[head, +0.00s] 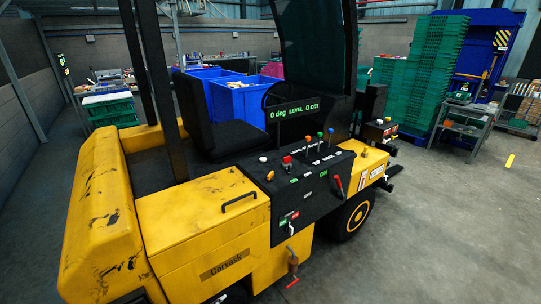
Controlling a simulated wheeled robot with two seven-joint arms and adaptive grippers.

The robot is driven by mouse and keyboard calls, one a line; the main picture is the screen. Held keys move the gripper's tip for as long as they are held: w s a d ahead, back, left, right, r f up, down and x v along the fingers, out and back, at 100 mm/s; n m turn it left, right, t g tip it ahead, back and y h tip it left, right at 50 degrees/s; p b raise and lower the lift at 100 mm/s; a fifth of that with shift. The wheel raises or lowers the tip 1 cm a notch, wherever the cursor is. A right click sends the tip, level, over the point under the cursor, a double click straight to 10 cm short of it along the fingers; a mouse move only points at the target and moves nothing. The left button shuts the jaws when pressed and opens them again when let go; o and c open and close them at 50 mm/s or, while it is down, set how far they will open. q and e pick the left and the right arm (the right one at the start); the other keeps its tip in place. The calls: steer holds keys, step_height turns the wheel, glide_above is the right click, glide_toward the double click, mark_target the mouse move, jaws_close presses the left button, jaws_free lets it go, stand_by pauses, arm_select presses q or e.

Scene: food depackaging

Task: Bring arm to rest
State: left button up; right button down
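Neither of my grippers nor any arm of mine can be made out in the head view. A worn yellow forklift (204,215) fills the left and middle. Its black control panel (310,178) carries a red button, small levers with coloured knobs and a red-handled lever (338,184). A display (293,110) above the panel reads "0 deg LEVEL 0 cm". A key-like switch with a red-brown handle (293,262) hangs low on the near side. The black seat (215,125) is empty.
Blue bins (238,101) stand behind the forklift. Tall stacks of green crates (430,75), a blue container (490,45) and a grey cart (468,118) are at the back right. Green crates (110,108) stand at left. The grey floor (450,220) at right is clear.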

arm_select(q)
steer(key=s+a+f+n+g+y+p, duration=0.1)
steer(key=s+a+f+n+g, duration=0.1)
steer(key=s+f, duration=0.35)
steer(key=s+a+f+n+g+y, duration=0.1)
steer(key=s+a+f+n, duration=0.15)
steer(key=s, duration=0.65)
steer(key=s+a+f+n+g+y+p, duration=0.1)
steer(key=s+f+g, duration=0.1)
steer(key=s+f, duration=0.45)
steer(key=s+a+f+n+g+p, duration=0.1)
steer(key=s+n+g, duration=0.1)
steer(key=s, duration=1.1)
steer(key=s+a+f+n+g+y+p, duration=0.1)
steer(key=s+n+g, duration=0.1)
steer(key=s, duration=1.1)
steer(key=shift+s+a+f+n+g, duration=0.15)
steer(key=shift+a+f+n+g, duration=0.15)
steer(key=shift+g, duration=0.3)
arm_select(e)
steer(key=r, duration=0.1)
steer(key=a+r, duration=0.1)
steer(key=s+a+r, duration=0.1)
steer(key=r, duration=0.1)
steer(key=shift+d, duration=0.15)
steer(key=shift+a, duration=0.2)
